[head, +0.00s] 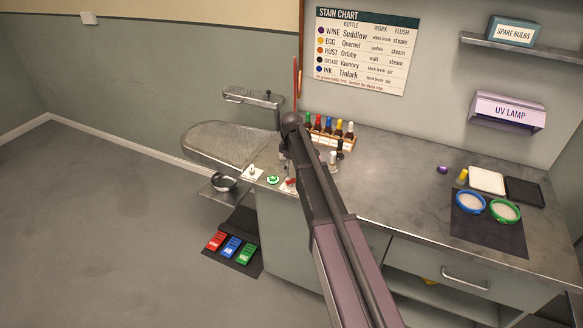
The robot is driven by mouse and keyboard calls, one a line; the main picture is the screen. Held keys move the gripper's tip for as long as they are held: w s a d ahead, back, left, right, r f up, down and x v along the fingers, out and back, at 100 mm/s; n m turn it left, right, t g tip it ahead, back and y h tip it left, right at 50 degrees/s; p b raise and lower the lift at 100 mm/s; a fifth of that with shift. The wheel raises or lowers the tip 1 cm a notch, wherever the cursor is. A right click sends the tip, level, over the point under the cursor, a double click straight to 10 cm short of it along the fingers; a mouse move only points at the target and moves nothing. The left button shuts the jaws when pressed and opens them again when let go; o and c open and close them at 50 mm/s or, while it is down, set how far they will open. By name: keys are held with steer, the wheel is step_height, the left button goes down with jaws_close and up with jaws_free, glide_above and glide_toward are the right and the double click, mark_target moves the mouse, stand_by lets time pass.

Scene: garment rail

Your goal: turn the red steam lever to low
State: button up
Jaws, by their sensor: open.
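The red steam lever (290,182) is a small red piece on a pale plate at the front left edge of the steel worktop (385,190). My arm passes right beside it and covers part of the plate, so its setting and any low mark cannot be read. My arm rises from the bottom of the view, bends above the worktop and drops behind itself near the lever. My gripper is hidden behind the arm, so its distance from the lever cannot be seen.
A green knob (272,180) and a small switch plate (252,173) sit left of the lever. A rack of bottles (332,135) stands behind the arm. Blue (470,203) and green dishes (505,211) are at right. Coloured pedals (231,247) lie on the floor. Left floor is clear.

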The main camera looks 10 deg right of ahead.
mark_target(291, 179)
steer(key=shift+r+p, duration=3.75)
steer(key=shift+r, duration=0.35)
steer(key=s+f+m+b, duration=0.3)
steer(key=s+f+b, duration=0.1)
steer(key=s, duration=0.6)
steer(key=s+f+m+b, duration=0.4)
steer(key=s+f+b, duration=0.1)
steer(key=s, duration=0.5)
steer(key=s+f+m+b, duration=0.3)
steer(key=s+f+b, duration=0.2)
steer(key=s, duration=0.5)
steer(key=shift+s+f+m, duration=0.15)
steer(key=shift+s+m, duration=0.2)
steer(key=shift+m, duration=0.05)
steer(key=shift+s, duration=0.1)
steer(key=shift+r+p, duration=0.6)
steer(key=shift+r, duration=0.15)
